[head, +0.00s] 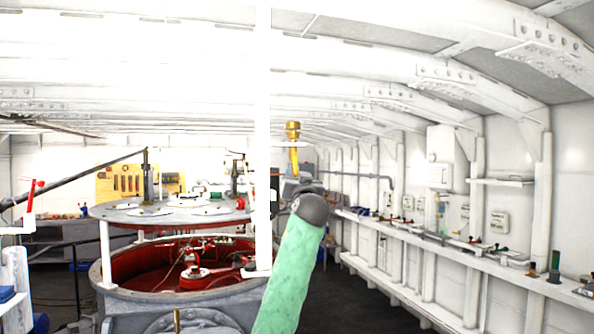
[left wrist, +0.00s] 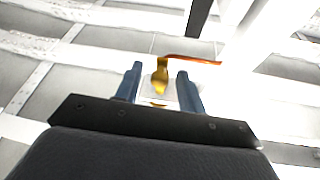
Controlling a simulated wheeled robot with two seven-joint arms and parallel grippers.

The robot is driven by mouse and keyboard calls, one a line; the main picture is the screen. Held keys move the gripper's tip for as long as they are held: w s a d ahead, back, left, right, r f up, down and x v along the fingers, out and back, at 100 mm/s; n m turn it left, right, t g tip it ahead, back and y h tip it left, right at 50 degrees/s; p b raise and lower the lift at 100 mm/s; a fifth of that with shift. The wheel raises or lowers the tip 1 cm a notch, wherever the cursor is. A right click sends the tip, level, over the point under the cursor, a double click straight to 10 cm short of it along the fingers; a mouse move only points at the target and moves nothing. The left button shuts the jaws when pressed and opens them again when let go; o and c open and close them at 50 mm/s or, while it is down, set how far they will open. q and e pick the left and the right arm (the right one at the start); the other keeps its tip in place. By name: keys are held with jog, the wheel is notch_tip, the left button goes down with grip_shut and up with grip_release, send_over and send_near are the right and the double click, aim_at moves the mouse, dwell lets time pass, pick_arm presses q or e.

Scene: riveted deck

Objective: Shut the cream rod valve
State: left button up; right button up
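A brass valve-like fitting (head: 293,155) stands upright near the middle of the head view, just right of a white post. In the left wrist view a brass piece (left wrist: 160,76) shows between and beyond the fingertips, with a thin orange-brown rod (left wrist: 195,61) running right from it. I cannot make out a clearly cream rod. My left gripper (head: 297,187) is small and partly hidden behind an arm link in the head view, just below the brass fitting. Its two blue fingers (left wrist: 157,88) are apart, with nothing visibly gripped. My right gripper is out of view.
A white post (head: 262,90) stands close left of the gripper. A round red-lined vat (head: 150,270) with a grey lid plate (head: 130,214) is at the left. A long wall shelf (head: 420,232) with small items runs along the right. Dark floor between looks clear.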

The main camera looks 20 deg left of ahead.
pick_arm(q)
jog(key=shift+w+a+r, duration=0.1)
jog(key=shift+w+r, duration=0.05)
jog(key=shift+w, duration=0.25)
jog(key=shift+a, duration=0.1)
grip_shut()
jog(key=shift+n+b, duration=0.3)
jog(key=shift+b, duration=0.15)
dwell(0.3)
